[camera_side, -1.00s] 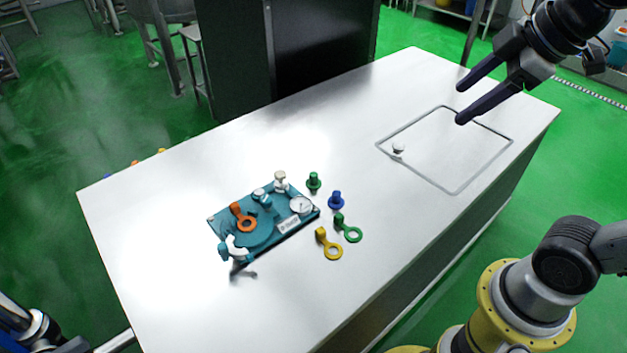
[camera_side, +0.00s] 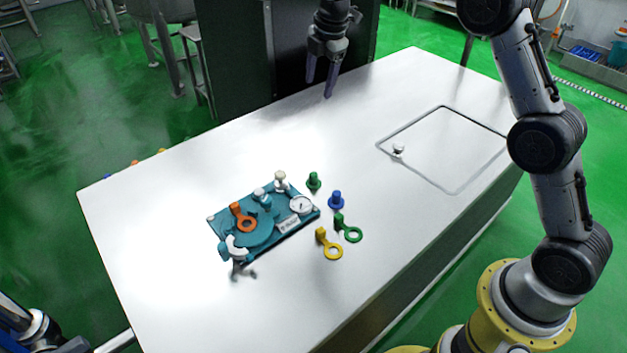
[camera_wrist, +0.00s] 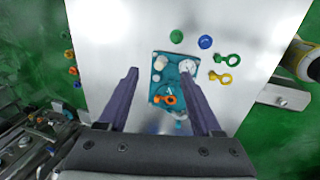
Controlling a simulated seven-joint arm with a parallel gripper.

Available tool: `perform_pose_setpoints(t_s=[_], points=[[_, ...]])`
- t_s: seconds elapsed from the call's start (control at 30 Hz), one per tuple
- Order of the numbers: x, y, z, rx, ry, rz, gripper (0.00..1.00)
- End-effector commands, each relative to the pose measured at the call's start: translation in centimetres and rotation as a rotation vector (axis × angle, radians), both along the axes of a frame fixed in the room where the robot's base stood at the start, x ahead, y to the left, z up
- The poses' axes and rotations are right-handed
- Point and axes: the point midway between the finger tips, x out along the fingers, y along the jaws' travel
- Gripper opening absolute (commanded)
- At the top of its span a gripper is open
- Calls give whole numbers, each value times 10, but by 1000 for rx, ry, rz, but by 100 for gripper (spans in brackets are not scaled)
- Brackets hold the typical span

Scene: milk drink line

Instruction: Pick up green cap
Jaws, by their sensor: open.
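A small green cap (camera_side: 313,181) stands upright on the white table just off the back right corner of the teal fixture plate (camera_side: 268,247). The green cap also shows in the wrist view (camera_wrist: 176,36), beyond the fingertips. My gripper (camera_side: 319,88) is open and empty, well above the table's far edge, with its fingers pointing down. In the wrist view its two fingers (camera_wrist: 159,72) are spread apart, with the plate seen between them.
A blue cap (camera_side: 336,200) stands beside the green cap. A green ring-handled piece (camera_side: 352,235) and a yellow one (camera_side: 333,253) lie nearby. The plate carries an orange ring piece (camera_side: 243,220) and a gauge (camera_side: 301,205). A small white part (camera_side: 398,149) sits by the outlined square.

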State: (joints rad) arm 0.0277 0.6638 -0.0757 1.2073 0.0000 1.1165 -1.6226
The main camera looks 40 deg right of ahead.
Motion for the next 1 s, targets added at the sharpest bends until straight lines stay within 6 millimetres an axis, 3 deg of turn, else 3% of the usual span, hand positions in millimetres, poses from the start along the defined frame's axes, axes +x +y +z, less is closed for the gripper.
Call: perform_pose_setpoints(t_s=[0.03, 0.1, 0.33, 1.0], points=[[11, -2, -28, -1, 33, 6, 66], [22, -3, -61, 0, 69, 6, 66], [27, -6, -152, 5, 186, -1, 66], [21, -6, -258, 7, 231, -4, 66]])
